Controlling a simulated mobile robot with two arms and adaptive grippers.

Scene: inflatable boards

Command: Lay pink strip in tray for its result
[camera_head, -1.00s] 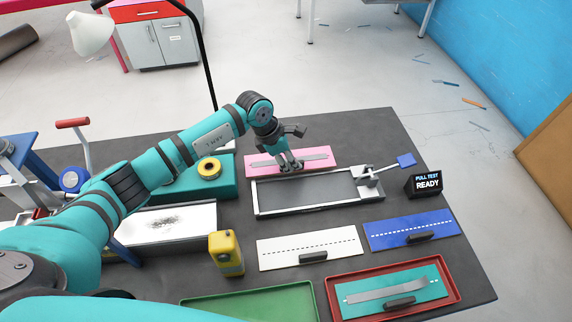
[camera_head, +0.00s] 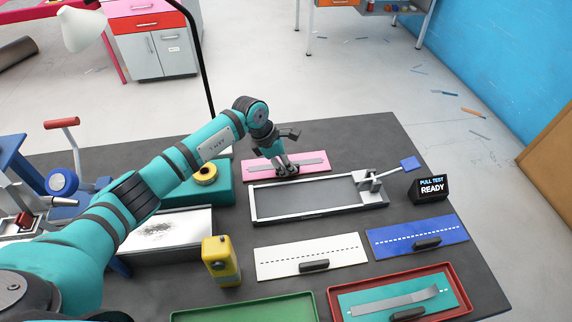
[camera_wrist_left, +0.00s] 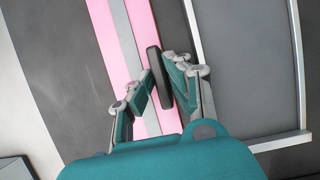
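The pink strip (camera_head: 258,170) lies flat at the back of the table, with a grey band along it and a dark handle (camera_wrist_left: 158,78). My left gripper (camera_head: 286,170) is down at its middle; in the left wrist view its fingers (camera_wrist_left: 160,72) stand either side of the handle, very close to it. Whether they clamp it is unclear. An empty green tray (camera_head: 245,310) is at the front edge, partly cut off. A red tray (camera_head: 455,284) at front right holds a teal board with a grey band. My right gripper is out of view.
The pull-test rig (camera_head: 255,205) with a blue-ended lever lies just in front of the strip; its display (camera_head: 430,187) reads "PULL TEST READY". White (camera_head: 300,250) and blue (camera_head: 400,238) boards lie before it. A yellow device (camera_head: 221,262) stands left.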

